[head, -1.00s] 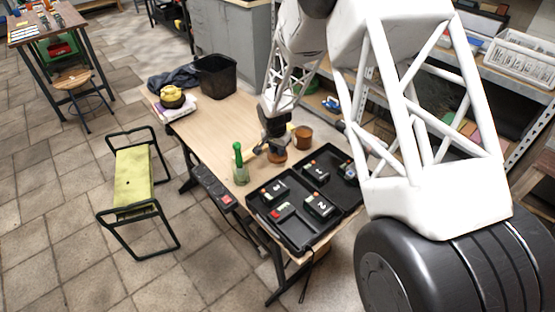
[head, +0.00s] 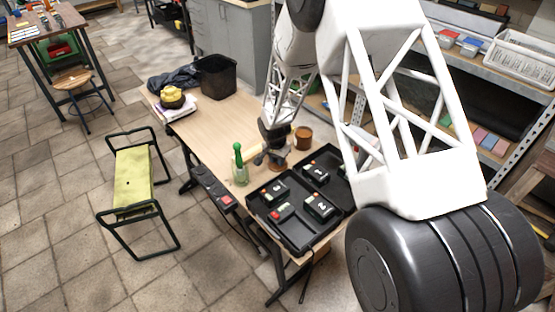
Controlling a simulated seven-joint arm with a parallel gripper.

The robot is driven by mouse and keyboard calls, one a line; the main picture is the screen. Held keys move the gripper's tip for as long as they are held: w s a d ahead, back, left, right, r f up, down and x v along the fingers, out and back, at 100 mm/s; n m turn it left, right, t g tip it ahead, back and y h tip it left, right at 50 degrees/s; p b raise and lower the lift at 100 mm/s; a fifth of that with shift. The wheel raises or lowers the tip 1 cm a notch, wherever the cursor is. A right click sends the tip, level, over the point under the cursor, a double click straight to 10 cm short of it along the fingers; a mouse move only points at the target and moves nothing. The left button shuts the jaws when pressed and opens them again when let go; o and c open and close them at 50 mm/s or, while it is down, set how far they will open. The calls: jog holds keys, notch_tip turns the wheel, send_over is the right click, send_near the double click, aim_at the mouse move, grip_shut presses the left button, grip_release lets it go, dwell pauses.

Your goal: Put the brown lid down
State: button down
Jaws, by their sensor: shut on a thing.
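The brown lid (head: 277,167) is a small round brown thing at my gripper, low over the wooden table (head: 215,125). My gripper (head: 268,159) is shut on it and partly covers it. I cannot tell whether the lid touches the table. A brown round container (head: 303,138) stands apart from the lid, behind it and to the right.
A green bottle (head: 239,168) stands close to the left of my gripper. An open black case (head: 291,238) with several boxed devices lies in front. A black bin (head: 215,76) and a yellow thing (head: 171,95) stand at the far end. The table's middle is clear.

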aim_at(276, 165)
jog(key=shift+f, duration=0.15)
jog(key=c, duration=0.9)
grip_release()
jog(key=r, duration=0.4)
jog(key=s+r, duration=0.1)
jog(key=r, duration=0.7)
jog(key=shift+s+a+r, duration=0.1)
jog(key=shift+s+a, duration=0.05)
jog(key=shift+a, duration=0.2)
